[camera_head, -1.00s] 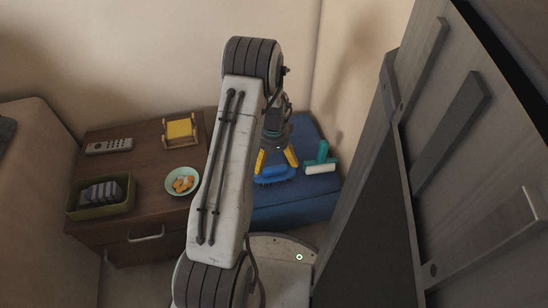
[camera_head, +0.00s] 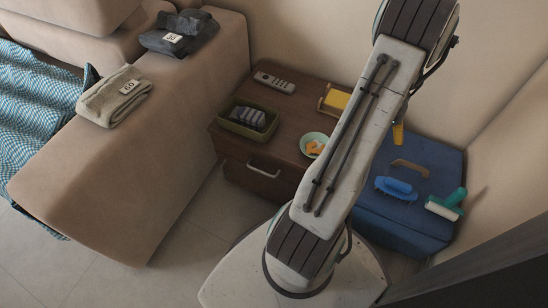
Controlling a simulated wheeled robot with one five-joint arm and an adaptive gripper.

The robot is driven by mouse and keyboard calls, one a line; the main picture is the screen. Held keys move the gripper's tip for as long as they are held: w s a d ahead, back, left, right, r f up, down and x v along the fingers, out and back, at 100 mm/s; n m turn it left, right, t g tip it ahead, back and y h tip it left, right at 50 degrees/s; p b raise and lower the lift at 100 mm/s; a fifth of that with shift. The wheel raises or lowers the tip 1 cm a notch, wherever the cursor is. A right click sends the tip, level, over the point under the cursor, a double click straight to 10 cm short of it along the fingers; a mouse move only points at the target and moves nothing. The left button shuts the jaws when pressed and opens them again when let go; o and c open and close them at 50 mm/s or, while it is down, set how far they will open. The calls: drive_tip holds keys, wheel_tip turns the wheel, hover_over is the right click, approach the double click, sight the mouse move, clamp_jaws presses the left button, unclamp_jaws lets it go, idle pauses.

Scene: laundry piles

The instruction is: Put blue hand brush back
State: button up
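The blue hand brush (camera_head: 396,188) lies bristles down on top of the blue box-like seat (camera_head: 420,222) at the right. My gripper (camera_head: 398,134) is largely hidden behind my arm. One yellow finger shows above and behind the brush, apart from it. The other finger is hidden, so I cannot tell whether the gripper is open or shut. The brush is clear of the visible finger.
A tan curved piece (camera_head: 410,167) lies behind the brush, and a teal-handled roller (camera_head: 446,205) lies right of it. The brown cabinet (camera_head: 296,112) left of them holds a green tray (camera_head: 248,120), a remote (camera_head: 274,83) and a bowl (camera_head: 314,144). A sofa (camera_head: 150,180) stands left.

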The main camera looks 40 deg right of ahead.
drive_tip(key=w+a+r+n+t, duration=0.1)
drive_tip(key=w+a+r+n, duration=0.55)
drive_tip(key=a, duration=0.45)
drive_tip(key=w+a+r+n, duration=0.6)
drive_tip(key=w+a+r, duration=0.15)
drive_tip(key=a, duration=0.35)
drive_tip(key=s+a+r+n, duration=0.2)
drive_tip(key=a+n, duration=0.4)
drive_tip(key=a, duration=0.3)
drive_tip(key=s+a+r+n+t, duration=0.1)
drive_tip(key=s+a+n, duration=0.3)
drive_tip(key=a+n, duration=0.3)
drive_tip(key=a, duration=0.2)
drive_tip(key=shift+a+r+y, duration=0.3)
drive_tip(key=shift+a+r, duration=0.05)
drive_tip(key=shift+a, duration=0.05)
